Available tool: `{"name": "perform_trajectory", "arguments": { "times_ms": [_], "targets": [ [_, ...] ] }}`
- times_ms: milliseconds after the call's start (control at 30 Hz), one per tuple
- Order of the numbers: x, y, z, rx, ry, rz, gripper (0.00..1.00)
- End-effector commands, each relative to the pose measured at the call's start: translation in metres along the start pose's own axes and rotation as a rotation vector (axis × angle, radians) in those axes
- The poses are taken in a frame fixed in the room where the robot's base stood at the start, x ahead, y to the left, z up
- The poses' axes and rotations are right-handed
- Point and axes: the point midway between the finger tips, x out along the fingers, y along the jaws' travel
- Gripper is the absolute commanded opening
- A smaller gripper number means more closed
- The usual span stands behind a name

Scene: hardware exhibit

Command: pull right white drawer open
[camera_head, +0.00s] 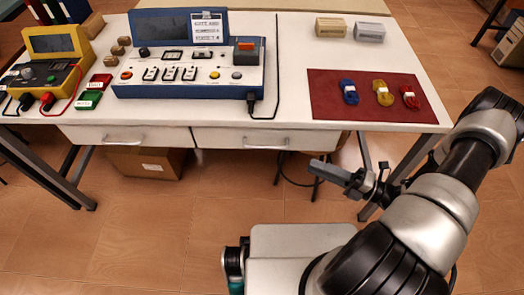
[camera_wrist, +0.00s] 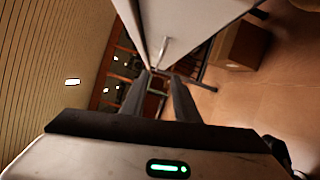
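The right white drawer (camera_head: 225,138) is under the front edge of the white table, and its front looks flush with the table. Its grey bar handle (camera_head: 267,142) is on the front face. My gripper (camera_head: 322,170) is to the right of the handle and lower in the head view, apart from the drawer. In the wrist view, the two fingers of my gripper (camera_wrist: 159,85) stand apart with nothing between them. A bar handle (camera_wrist: 163,47) on a white front shows beyond the fingertips; it appears to be the right drawer's.
A left drawer (camera_head: 85,134) is beside it. A cardboard box (camera_head: 145,162) and a dark stool (camera_head: 316,172) stand under the table (camera_head: 290,60). On top are a blue control panel (camera_head: 190,75), a yellow meter (camera_head: 50,70) and a red mat (camera_head: 325,100). Floor before the drawer is clear.

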Motion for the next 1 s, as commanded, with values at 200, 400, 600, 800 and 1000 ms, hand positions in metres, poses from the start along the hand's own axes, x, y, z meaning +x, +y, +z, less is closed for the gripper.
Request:
{"name": "perform_trajectory", "arguments": {
  "times_ms": [200, 400, 600, 800, 1000],
  "targets": [
    [0.020, -0.002, 0.000, 0.011, -0.008, 0.006, 0.28],
    [0.062, -0.001, -0.001, 0.011, -0.004, 0.006, 0.28],
    [0.106, -0.002, -0.001, 0.008, -0.003, 0.005, 0.28],
    [0.145, -0.001, -0.001, 0.009, -0.003, 0.005, 0.28],
    [0.168, -0.002, 0.000, 0.008, -0.005, 0.003, 0.28]
  ]
}}
